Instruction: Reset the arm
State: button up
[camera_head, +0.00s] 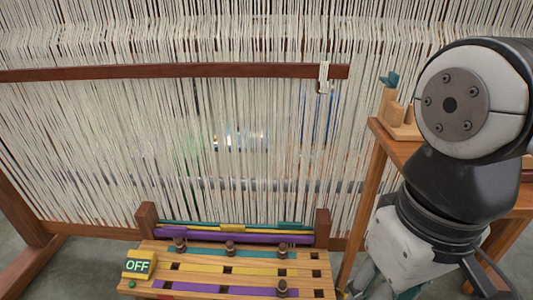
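My arm (455,190) fills the right side of the head view, with a large round white-and-black joint at the top and a white link running down to the bottom edge. It stands in front of a wooden side table and hides much of it. My gripper's fingers cannot be made out in this view, and nothing is seen held.
A large loom with pale warp threads (150,130) and a dark red wooden bar (180,72) fills the back. A wooden slotted panel (200,270) with coloured strips, dark pegs and an "OFF" display (138,265) stands front centre. The side table (375,160) holds small wooden pieces.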

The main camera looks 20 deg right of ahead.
jog(key=shift+s+a, duration=0.1)
jog(key=shift+s, duration=0.35)
dwell(0.5)
notch_tip(320, 180, up, 30)
jog(key=t+p, duration=0.4)
jog(key=p, duration=2.4)
jog(key=shift+d+r+p, duration=0.2)
jog(key=shift+d+p, duration=0.05)
jog(key=shift+p, duration=0.1)
